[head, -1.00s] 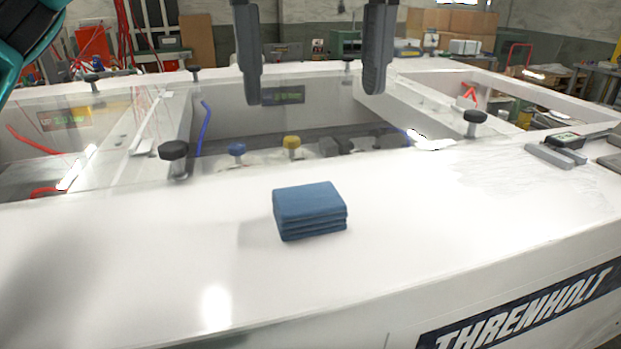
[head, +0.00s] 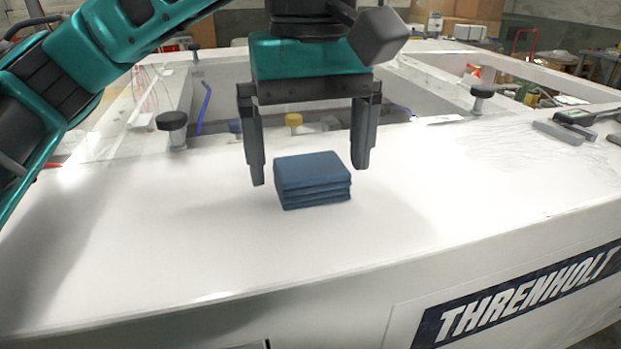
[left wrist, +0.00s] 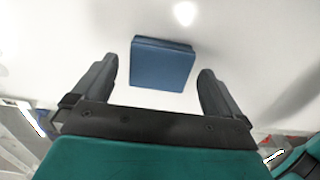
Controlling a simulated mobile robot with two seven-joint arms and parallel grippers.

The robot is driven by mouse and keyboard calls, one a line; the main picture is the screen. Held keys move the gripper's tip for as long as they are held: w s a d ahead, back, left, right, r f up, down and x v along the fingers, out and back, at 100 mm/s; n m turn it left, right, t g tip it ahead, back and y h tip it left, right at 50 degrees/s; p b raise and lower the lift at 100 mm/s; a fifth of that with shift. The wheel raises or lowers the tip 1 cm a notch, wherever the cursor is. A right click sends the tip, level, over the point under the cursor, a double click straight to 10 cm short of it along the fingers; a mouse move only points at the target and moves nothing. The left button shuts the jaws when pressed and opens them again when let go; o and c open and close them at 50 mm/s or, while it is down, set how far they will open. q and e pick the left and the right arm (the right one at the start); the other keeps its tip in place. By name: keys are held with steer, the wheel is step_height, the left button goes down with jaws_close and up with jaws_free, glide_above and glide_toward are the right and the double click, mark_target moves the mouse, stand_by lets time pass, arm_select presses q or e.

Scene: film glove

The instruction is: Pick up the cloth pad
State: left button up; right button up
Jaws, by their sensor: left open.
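The cloth pad (head: 312,180) is a blue, folded, layered stack lying flat on the white top surface (head: 200,255). My left gripper (head: 311,172) is open, with its two dark fingers pointing down, one to each side of the pad in the head view. The fingers look apart from the pad, and it is not clear how far above it they are. In the left wrist view the pad (left wrist: 162,64) lies between and slightly beyond the fingertips, with white surface showing at both sides. My right gripper is not in view.
A dark device (head: 574,117) and grey bars lie at the right. The surface around the pad is clear.

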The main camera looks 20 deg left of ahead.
arm_select(q)
steer(key=shift+f, duration=0.45)
steer(key=c, duration=1.1)
